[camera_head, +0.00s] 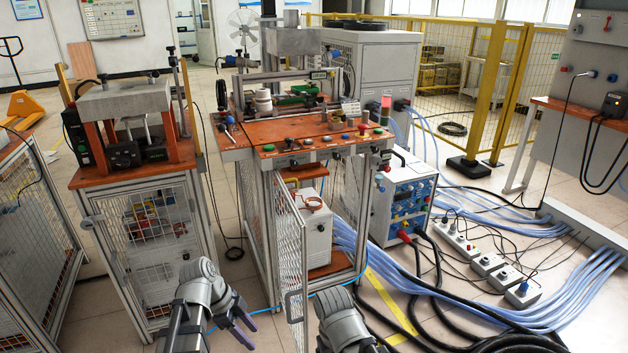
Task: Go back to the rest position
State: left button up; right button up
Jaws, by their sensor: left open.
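My left gripper (244,326) is at the bottom, left of centre. Its two purple-tipped fingers are apart with nothing between them. It is in front of the induction heater bench (262,163), low beside its open mesh door (291,255), and I see no contact. My right arm (343,322) shows as a grey rounded link at the bottom centre, right of the door. Its fingers are cut off by the lower edge of the picture.
The bench has buttons along its front. A press table (130,172) stands left. A blue-fronted power unit (408,205), thick black cables, pale blue hoses and socket strips (487,262) crowd the floor at right. A yellow mesh fence (470,70) stands behind.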

pick_arm(q)
jog(key=s+d+f+n+y, duration=0.2)
jog(key=s+d+n+y, duration=0.4)
jog(key=s+d+n, duration=0.5)
notch_tip(320, 180, up, 28)
jog(key=w+a+n+p, duration=0.1)
jog(key=w+n+p, duration=0.2)
jog(key=p, duration=2.4)
jog(key=shift+p, duration=0.4)
pick_arm(e)
notch_tip(320, 180, up, 28)
jog(key=shift+s+a+f, duration=0.15)
jog(key=shift+s, duration=0.05)
